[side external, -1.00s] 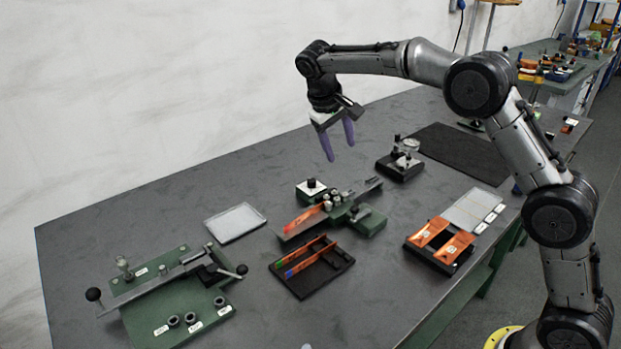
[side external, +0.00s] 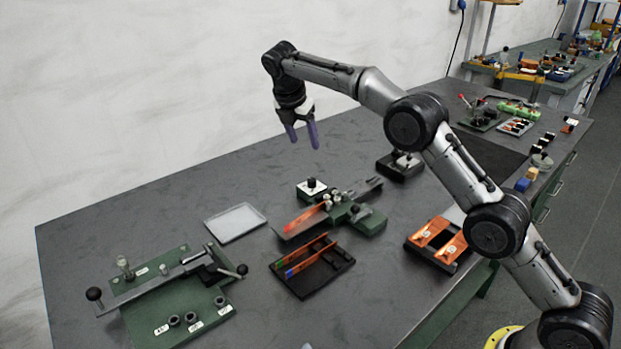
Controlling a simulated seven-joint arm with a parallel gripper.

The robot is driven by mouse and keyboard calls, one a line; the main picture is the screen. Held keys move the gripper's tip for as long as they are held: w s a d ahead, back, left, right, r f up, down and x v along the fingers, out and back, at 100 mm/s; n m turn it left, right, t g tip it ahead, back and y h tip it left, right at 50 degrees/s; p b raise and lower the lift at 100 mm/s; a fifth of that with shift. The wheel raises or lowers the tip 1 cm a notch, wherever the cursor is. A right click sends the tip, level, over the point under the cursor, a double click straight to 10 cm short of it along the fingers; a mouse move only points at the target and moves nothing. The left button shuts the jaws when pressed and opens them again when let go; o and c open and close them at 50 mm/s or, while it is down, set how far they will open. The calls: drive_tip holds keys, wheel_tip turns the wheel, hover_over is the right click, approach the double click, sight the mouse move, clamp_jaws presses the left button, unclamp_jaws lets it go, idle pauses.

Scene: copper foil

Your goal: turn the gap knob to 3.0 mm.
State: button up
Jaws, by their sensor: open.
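The gap knob appears to be the black knob (side external: 312,183) standing on a small white-topped block (side external: 304,192) at the back left end of the green machine (side external: 368,221). Its scale is too small to read. An orange copper strip (side external: 303,222) lies on the machine's left part, beside its small rollers. My gripper (side external: 303,141) has two purple fingers pointing down. It is open and empty, held in the air above and behind the knob, clear of everything.
A black rack with strips (side external: 333,268) stands in front of the machine. A grey tray (side external: 236,222) and a green lever fixture (side external: 150,318) are to the left. A block with orange pieces (side external: 412,241) is to the right, and a dial gauge base (side external: 392,168) behind.

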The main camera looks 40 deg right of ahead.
sight(312, 180)
drive_tip(key=x, duration=1)
drive_tip(key=a+x, duration=0.1)
drive_tip(key=x, duration=0.4)
drive_tip(key=shift+f, duration=0.55)
clamp_jaws()
